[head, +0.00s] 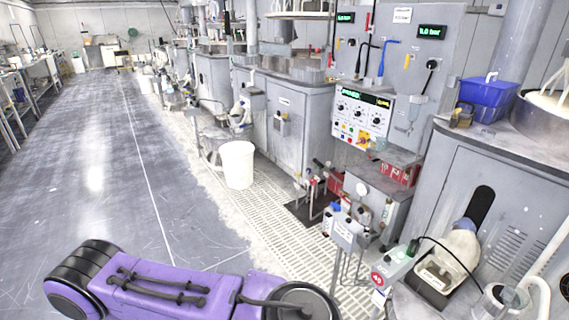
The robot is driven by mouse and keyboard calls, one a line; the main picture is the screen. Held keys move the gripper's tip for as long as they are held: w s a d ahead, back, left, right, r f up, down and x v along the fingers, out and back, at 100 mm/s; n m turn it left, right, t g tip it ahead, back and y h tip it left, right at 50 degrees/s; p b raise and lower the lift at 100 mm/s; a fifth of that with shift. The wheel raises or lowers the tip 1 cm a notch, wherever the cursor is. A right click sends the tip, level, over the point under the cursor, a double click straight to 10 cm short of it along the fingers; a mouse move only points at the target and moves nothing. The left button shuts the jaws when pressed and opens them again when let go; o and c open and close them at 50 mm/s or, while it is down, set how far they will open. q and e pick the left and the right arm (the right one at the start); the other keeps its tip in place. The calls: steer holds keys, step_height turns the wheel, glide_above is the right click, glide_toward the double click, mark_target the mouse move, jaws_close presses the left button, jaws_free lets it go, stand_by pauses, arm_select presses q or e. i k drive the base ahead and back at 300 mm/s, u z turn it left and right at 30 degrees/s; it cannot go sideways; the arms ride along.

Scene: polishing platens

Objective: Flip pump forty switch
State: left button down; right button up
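A grey control panel (362,117) with dials, coloured buttons and a green display is on the machine right of centre. A small grey control box (343,234) with knobs stands on a post in the lower right. Another small box (395,265) with a red round label is right of it.
A white bucket (237,165) stands on the floor grating (262,218) before the cabinets. A blue bin (487,98) sits on the right cabinet (460,165). A pale jug (455,252) and cable are at lower right. The grey floor (90,170) at left is clear.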

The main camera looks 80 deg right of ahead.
mark_target(386, 258)
steer(key=i, duration=1.3)
steer(key=z, duration=4.55)
steer(key=i, duration=1.7)
